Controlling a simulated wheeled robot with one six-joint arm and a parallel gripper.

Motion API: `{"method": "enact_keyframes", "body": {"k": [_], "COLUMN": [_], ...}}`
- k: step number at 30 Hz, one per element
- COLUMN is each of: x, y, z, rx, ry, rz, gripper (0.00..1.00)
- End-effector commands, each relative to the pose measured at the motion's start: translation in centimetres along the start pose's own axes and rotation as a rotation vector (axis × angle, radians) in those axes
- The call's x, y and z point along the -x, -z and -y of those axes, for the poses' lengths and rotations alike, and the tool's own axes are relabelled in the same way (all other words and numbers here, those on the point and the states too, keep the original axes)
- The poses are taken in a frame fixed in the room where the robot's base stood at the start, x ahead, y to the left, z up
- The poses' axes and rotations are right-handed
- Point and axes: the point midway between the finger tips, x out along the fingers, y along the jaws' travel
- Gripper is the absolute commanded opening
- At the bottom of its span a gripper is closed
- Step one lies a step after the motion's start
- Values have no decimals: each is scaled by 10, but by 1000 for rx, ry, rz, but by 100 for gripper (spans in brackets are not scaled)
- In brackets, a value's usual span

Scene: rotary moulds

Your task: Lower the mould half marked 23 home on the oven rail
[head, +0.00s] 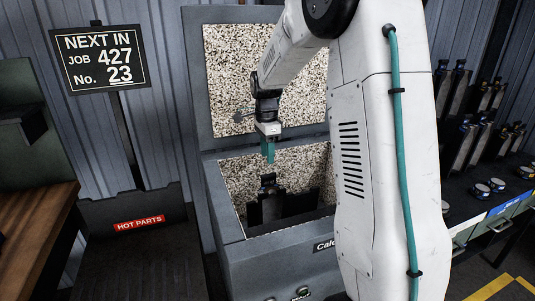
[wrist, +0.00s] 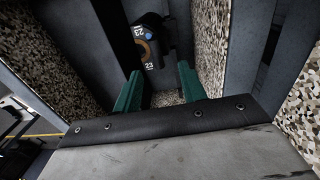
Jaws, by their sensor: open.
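The open oven (head: 240,238) is a grey chest with a speckled lining. Inside it stands a dark mould half (head: 270,208) with a small knob at its top. In the wrist view the mould half marked 23 (wrist: 151,52) shows its black top with white 23 labels and a tan ring. My gripper (head: 268,152) is above the oven mouth, over the mould half and apart from it. Its green fingers (wrist: 160,88) are open and empty, one on each side of the view below the label. The oven rail is hidden, so I cannot tell whether the mould half is seated.
The oven lid (head: 222,90) stands raised behind my arm. A sign (head: 100,58) reads NEXT IN, JOB 427, No. 23. A bin labelled HOT PARTS (head: 140,222) stands to the left. A bench (head: 470,205) with several dark mould pieces is on the right.

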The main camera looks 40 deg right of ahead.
Motion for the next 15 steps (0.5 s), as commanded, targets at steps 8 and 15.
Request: {"method": "enact_keyframes", "body": {"k": [8, 15], "x": [23, 42], "y": [0, 0], "z": [-1, -2], "rx": [0, 0], "ry": [2, 2], "rz": [0, 0], "gripper": [41, 41]}}
